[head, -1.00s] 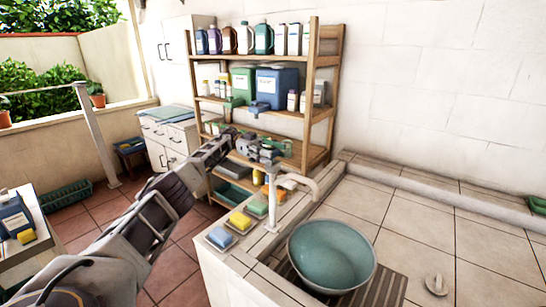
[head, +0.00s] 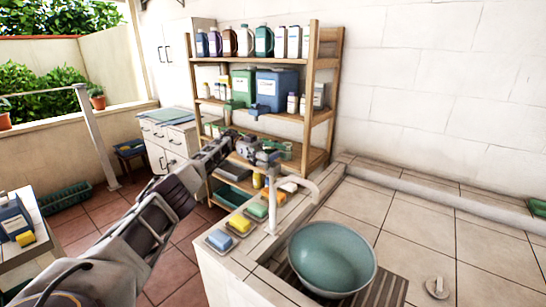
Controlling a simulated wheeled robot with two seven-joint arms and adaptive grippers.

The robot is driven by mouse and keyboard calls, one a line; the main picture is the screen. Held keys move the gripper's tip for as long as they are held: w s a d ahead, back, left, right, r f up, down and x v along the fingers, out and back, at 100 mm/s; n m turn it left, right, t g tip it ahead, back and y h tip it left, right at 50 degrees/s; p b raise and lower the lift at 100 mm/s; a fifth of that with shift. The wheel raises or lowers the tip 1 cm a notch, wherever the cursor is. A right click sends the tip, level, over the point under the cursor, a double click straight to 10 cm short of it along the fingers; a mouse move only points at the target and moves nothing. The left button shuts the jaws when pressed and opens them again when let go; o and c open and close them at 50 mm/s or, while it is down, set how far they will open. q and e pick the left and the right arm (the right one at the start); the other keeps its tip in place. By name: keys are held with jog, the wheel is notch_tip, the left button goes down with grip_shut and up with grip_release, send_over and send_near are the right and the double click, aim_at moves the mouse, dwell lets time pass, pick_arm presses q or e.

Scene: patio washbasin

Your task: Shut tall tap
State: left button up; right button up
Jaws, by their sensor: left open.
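The tall tap (head: 273,208) is a pale upright post on the tiled counter ledge, with a curved spout (head: 303,185) reaching right toward the bowl. I cannot make out its handle clearly or see water running. The teal bowl (head: 332,258) sits on a slatted rack below and to the right of the tap. My left gripper (head: 270,154) is open, above the top of the tap in the picture and in front of the shelf. I cannot tell whether it touches the tap. My right gripper is out of view.
Several coloured sponges on small dishes, such as the blue one (head: 219,239), line the ledge left of the tap. A wooden shelf (head: 327,95) with bottles and canisters stands behind. The tiled counter (head: 420,225) right of the bowl is mostly clear.

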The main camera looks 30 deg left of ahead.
pick_arm(q)
jog(key=shift+r, duration=5.05)
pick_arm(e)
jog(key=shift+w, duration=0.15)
pick_arm(q)
jog(key=r+p, duration=0.1)
jog(key=p, duration=0.1)
notch_tip(320, 180, up, 9)
jog(key=p, duration=0.8)
send_over(273, 154)
jog(key=shift+f, duration=0.15)
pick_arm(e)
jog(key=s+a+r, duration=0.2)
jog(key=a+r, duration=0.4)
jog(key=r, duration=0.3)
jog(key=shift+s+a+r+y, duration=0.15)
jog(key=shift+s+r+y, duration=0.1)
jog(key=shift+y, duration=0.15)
